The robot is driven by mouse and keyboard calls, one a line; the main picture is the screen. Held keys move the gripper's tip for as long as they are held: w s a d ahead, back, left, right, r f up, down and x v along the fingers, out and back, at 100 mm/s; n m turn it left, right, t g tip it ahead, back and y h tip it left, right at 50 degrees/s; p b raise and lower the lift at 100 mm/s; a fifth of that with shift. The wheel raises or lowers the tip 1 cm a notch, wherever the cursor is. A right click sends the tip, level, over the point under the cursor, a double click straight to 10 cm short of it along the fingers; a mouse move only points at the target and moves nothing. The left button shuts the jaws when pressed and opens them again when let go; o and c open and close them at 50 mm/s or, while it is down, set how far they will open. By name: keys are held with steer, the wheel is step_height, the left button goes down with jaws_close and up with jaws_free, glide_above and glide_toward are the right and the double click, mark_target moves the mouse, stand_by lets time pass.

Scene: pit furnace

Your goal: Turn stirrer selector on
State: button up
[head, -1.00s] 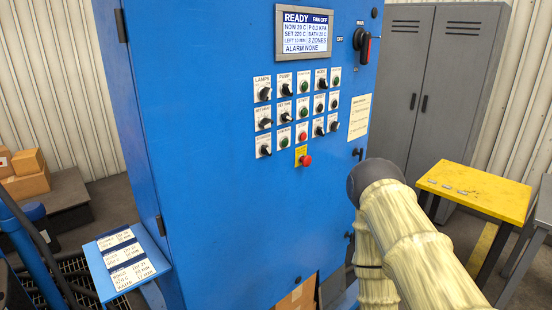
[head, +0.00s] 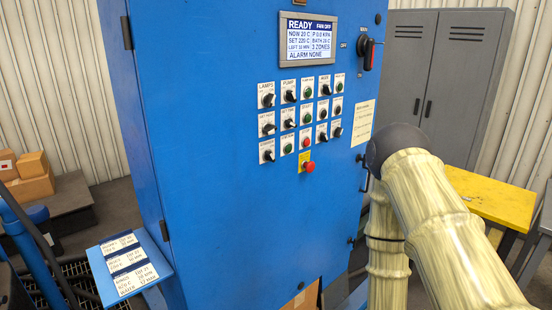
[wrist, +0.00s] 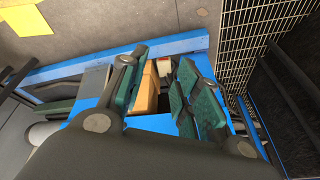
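The blue control cabinet (head: 220,200) faces me in the head view, with rows of selectors and buttons under a lit display. The labels are mostly too small to read, so I cannot tell for certain which one is the stirrer selector; a black selector knob (head: 268,156) sits at the left of the bottom row. My gripper (wrist: 157,92) shows in the wrist view, its teal-padded fingers apart with nothing held. It points low at the cabinet's base, away from the panel. In the head view my gripper is hidden and only my arm shows at the right.
A red emergency button (head: 309,167) sits below the selectors, and a red-black rotary handle (head: 368,54) at the upper right. A yellow table (head: 490,198) and grey lockers (head: 440,85) stand at the right. A sloped label shelf (head: 130,265) juts out at the lower left.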

steer(key=w+a+r+n+t+y, duration=0.2)
steer(key=w+a+r+n+t, duration=0.15)
steer(key=w+r, duration=1)
steer(key=n+t+y+p, duration=0.2)
steer(key=n+t+y, duration=0.5)
steer(key=n+y, duration=0.15)
glide_toward(273, 157)
steer(key=shift+h, duration=0.45)
steer(key=p+x, duration=0.2)
steer(key=x, duration=0.2)
steer(key=p+x, duration=0.1)
steer(key=x, duration=0.3)
steer(key=shift+a+r+p, duration=0.25)
steer(key=shift+a+p, duration=0.1)
steer(key=shift+p, duration=0.05)
jaws_close()
